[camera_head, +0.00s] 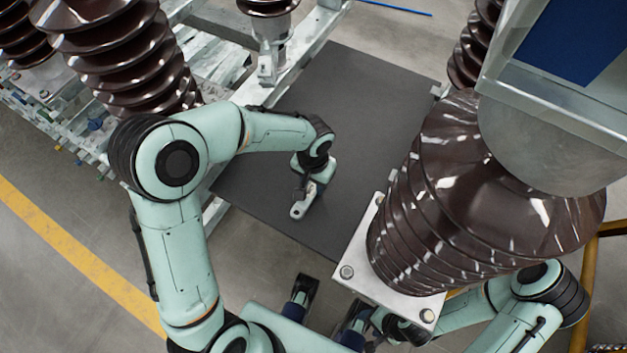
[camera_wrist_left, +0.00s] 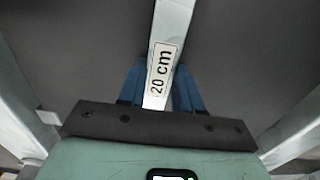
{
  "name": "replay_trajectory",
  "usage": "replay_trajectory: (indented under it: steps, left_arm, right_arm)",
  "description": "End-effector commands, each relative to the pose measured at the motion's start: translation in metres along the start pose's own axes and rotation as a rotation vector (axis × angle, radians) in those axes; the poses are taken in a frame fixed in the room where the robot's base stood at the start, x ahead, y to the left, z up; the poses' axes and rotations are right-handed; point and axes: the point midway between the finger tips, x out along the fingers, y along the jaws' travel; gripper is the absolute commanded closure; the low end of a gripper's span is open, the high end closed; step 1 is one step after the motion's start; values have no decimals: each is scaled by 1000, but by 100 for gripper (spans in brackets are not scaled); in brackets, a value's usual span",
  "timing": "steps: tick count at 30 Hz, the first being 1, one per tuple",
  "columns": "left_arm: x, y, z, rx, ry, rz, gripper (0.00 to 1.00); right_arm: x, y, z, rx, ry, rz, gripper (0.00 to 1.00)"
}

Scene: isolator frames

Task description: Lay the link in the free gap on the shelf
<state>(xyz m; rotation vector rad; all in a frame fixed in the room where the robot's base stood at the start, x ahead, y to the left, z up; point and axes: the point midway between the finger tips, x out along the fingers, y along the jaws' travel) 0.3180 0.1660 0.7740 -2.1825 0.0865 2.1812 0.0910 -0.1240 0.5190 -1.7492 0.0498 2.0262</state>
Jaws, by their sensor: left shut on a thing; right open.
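My left gripper (camera_head: 300,191) is shut on a metal link and holds it over a dark grey panel (camera_head: 345,95). The link's pale end with a hole (camera_head: 298,209) shows just below the gripper in the head view. In the left wrist view, the silver link (camera_wrist_left: 174,22) carries a white "20 cm" label and sits between the blue fingers of the gripper (camera_wrist_left: 160,90). My right gripper (camera_head: 329,308) is open and empty at the bottom of the head view. I cannot make out the free gap; whether the panel is the shelf is unclear.
A large brown ribbed insulator (camera_head: 460,215) on a bolted metal plate (camera_head: 352,250) stands close on the right. Another brown insulator (camera_head: 135,60) stands at upper left by a metal frame. A smaller one hangs at the top. A yellow line (camera_head: 75,258) crosses the floor.

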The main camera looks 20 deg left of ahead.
Motion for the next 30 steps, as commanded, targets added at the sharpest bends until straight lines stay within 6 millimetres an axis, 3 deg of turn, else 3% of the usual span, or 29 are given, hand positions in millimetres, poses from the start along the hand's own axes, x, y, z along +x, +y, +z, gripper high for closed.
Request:
replay_trajectory:
  steps: [4,5,6,7,19,30]
  left_arm:
    - [3,0,-1,1,3,1,100]
    - [3,0,0,0,0,0,57]
    - [3,0,0,0,0,0,44]
    - [3,0,0,0,0,0,41]
    - [-6,0,-1,0,2,0,41]
    - [-82,1,-1,1,5,1,41]
  right_arm:
    - [3,1,-2,0,4,-1,41]
    - [2,0,-2,0,4,-1,41]
    - [2,0,-1,0,4,-1,41]
    - [2,0,-1,0,4,-1,41]
    - [-1,0,1,0,-2,0,41]
    - [-10,-2,6,1,-16,3,41]
